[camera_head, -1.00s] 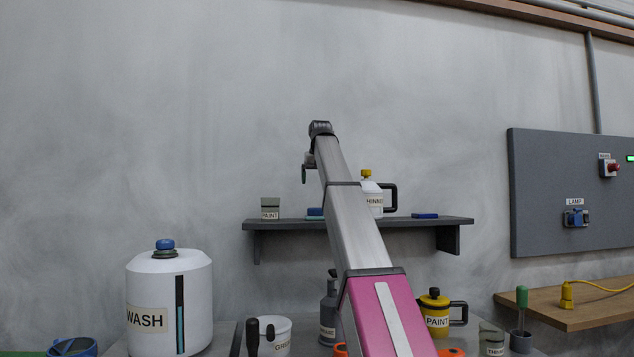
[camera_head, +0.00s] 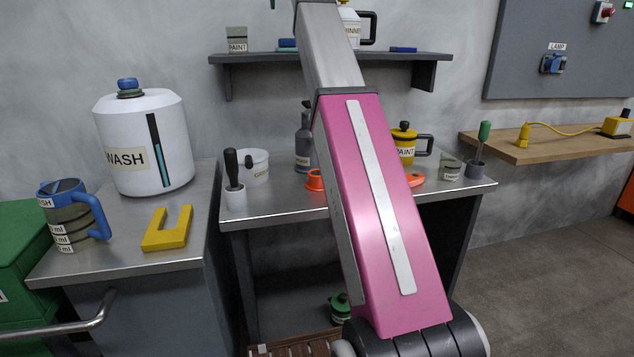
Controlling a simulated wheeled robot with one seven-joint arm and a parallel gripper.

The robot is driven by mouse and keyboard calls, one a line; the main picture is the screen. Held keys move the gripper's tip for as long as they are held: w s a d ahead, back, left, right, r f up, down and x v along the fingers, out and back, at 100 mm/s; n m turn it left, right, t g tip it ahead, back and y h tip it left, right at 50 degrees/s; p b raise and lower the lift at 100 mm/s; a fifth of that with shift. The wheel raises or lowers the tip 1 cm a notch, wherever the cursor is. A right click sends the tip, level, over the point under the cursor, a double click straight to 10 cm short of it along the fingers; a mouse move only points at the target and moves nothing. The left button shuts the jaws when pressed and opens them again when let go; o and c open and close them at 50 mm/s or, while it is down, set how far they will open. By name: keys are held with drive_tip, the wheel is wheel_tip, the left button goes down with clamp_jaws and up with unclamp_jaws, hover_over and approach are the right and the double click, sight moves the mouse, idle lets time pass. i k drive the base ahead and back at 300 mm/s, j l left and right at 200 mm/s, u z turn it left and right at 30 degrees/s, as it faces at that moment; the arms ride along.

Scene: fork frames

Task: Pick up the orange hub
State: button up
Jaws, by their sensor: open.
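Orange shows on both sides of my arm on the metal bench (camera_head: 270,207). On the left is an upright orange piece (camera_head: 315,180), partly hidden by my pink arm link. On the right is a flatter orange piece (camera_head: 415,180), also partly covered. I cannot tell which is the orange hub, or whether both belong to one thing. Only a small dark tip of my gripper (camera_head: 272,4) shows at the top edge, left of my arm. It is open, high above the bench and far from the orange pieces. Most of it is out of frame.
On the bench stand a white tub (camera_head: 254,166), a dark-handled tool in a cup (camera_head: 235,198), a grey bottle (camera_head: 304,145) and a yellow paint can (camera_head: 404,146). A wall shelf (camera_head: 330,60) hangs above. The left counter holds a wash tank (camera_head: 180,125) and yellow bracket (camera_head: 167,229).

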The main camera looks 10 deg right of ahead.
sight(314, 184)
drive_tip(key=k, duration=1.5)
